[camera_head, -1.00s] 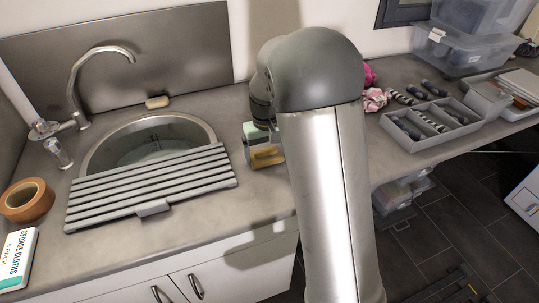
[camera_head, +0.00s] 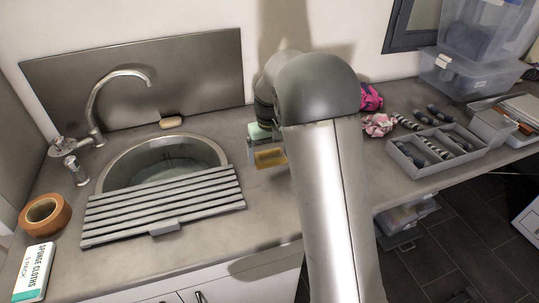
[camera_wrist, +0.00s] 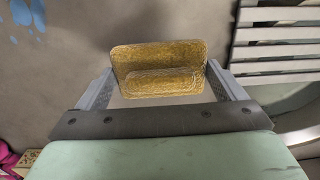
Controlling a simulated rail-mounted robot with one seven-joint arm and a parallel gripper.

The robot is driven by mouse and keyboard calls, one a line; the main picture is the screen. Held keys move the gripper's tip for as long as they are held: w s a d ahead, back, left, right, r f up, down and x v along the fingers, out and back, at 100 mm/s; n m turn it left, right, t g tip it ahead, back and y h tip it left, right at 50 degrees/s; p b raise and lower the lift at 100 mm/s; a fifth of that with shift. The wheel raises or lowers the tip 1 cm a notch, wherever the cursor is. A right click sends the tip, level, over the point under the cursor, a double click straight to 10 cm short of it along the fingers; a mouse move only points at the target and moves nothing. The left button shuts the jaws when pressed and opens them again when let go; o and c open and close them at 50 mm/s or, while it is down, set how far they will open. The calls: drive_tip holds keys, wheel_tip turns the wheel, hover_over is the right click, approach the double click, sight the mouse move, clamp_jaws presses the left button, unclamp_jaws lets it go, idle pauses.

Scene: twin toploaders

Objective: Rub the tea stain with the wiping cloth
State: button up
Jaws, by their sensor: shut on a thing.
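My gripper (camera_wrist: 160,85) is shut on a yellow-brown, textured wiping cloth (camera_wrist: 158,55), which sits between the two fingers in the wrist view. In the head view the cloth (camera_head: 270,157) shows to the right of the sink, in front of the pale green part of my gripper (camera_head: 259,133). I cannot tell whether it touches the counter. Pale blue blotches (camera_wrist: 28,14) lie on the grey surface at the upper left of the wrist view. I cannot make out a brown tea stain; my arm hides part of the counter.
A slatted drainer (camera_head: 160,207) covers the front of the round sink (camera_head: 208,150). Pink cloths (camera_head: 377,125) and a grey divided tray (camera_head: 412,166) lie to the right of my arm. Tape (camera_head: 45,214) and a sponge cloths pack (camera_head: 33,272) lie at the left.

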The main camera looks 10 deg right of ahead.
drive_tip(key=shift+r+p, duration=0.65)
drive_tip(key=shift+r, duration=0.7)
